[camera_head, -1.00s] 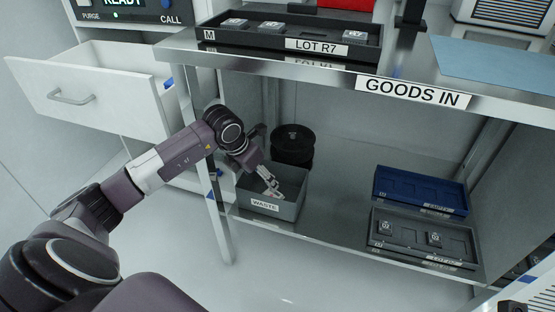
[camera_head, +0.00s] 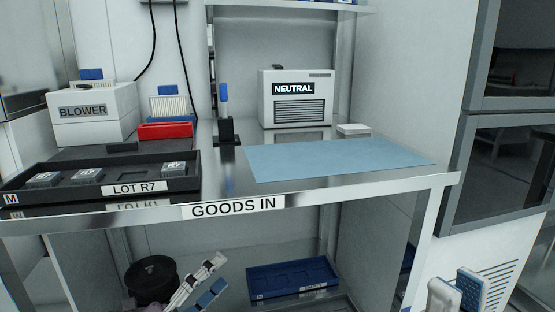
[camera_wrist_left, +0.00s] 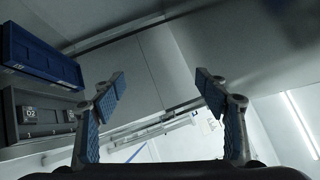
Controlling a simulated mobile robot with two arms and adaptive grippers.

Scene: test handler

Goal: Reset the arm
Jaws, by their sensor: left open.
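My left gripper (camera_head: 208,280) is at the bottom of the head view, in front of the lower shelf opening and under the GOODS IN edge. In the left wrist view its two blue-padded fingers (camera_wrist_left: 160,92) are wide apart with nothing between them. My right gripper (camera_head: 457,292) shows at the bottom right of the head view, to the right of the bench. Its fingers are partly cut off by the frame edge, and I cannot tell how far apart they are.
The GOODS IN bench (camera_head: 330,196) holds a LOT R7 tray (camera_head: 100,193), a blue mat (camera_head: 340,158) and a NEUTRAL box (camera_head: 296,100). Below are a black round container (camera_head: 152,278) and a blue tray (camera_head: 293,278). The blue tray also shows in the wrist view (camera_wrist_left: 40,55).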

